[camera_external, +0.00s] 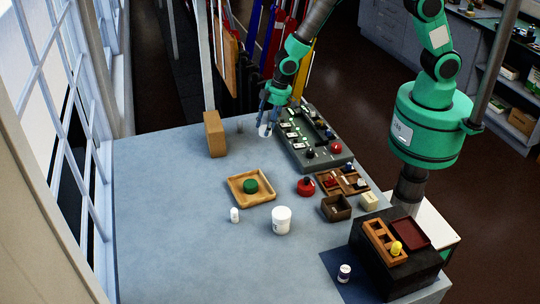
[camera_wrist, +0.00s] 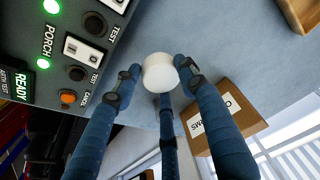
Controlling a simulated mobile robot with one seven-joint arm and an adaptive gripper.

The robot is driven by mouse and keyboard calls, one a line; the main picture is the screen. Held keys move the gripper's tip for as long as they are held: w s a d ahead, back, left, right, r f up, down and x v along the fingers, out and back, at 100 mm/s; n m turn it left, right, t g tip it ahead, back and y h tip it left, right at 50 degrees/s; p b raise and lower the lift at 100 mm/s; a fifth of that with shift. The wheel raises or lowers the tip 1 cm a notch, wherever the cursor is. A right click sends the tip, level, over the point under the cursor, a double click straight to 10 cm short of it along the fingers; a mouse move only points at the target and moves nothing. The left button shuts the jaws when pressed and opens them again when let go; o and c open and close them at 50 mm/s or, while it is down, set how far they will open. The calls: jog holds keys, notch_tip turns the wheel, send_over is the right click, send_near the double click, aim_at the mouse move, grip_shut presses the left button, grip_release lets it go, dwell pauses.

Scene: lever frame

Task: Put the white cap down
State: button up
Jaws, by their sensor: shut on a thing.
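The white cap (camera_wrist: 159,72) is a short white round piece, held between the blue fingers of my gripper (camera_wrist: 160,80) in the wrist view. In the external view my gripper (camera_external: 268,116) hangs over the far part of the table, left of the control panel, with the white cap (camera_external: 265,131) at its fingertips. The fingers are closed around the cap's side. The cap appears to be above the blue-grey table (camera_external: 190,240); the exact gap cannot be told.
The control panel (camera_external: 300,140) is close right of my gripper. A brown block (camera_external: 214,134) stands to the left. Nearer are a wooden tray (camera_external: 236,199) with a green piece (camera_external: 250,186), a white tub (camera_external: 281,220) and a small white bottle (camera_external: 235,215). The table's left side is clear.

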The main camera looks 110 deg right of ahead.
jog(key=shift+f, duration=1.85)
jog(key=shift+f, duration=0.1)
jog(key=o, duration=0.8)
jog(key=shift+o, duration=0.2)
jog(key=v, duration=1.2)
jog(key=shift+r, duration=0.2)
